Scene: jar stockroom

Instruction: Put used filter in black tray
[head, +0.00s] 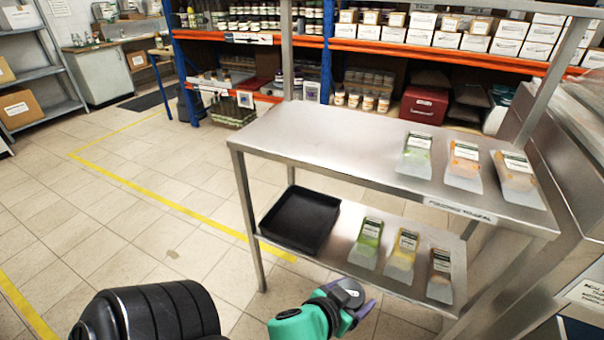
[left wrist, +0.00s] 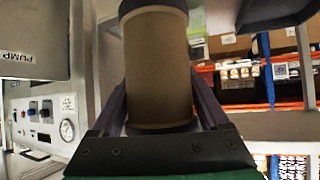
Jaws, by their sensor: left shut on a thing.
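The used filter (left wrist: 156,70) is a tan cylinder with dark end caps, upright between my fingers in the left wrist view. In the head view a dark round end (head: 346,291), which looks like its cap, shows at my left gripper (head: 352,298). The left gripper is shut on the filter, in front of and below the table's lower shelf in the picture. The black tray (head: 282,243) is empty and sits at the left end of that lower shelf, up and left of the gripper in the picture. My right gripper is not in view.
A table leg (head: 249,220) rises beside the tray. The upper top overhangs the shelf. The tiled floor at left is clear.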

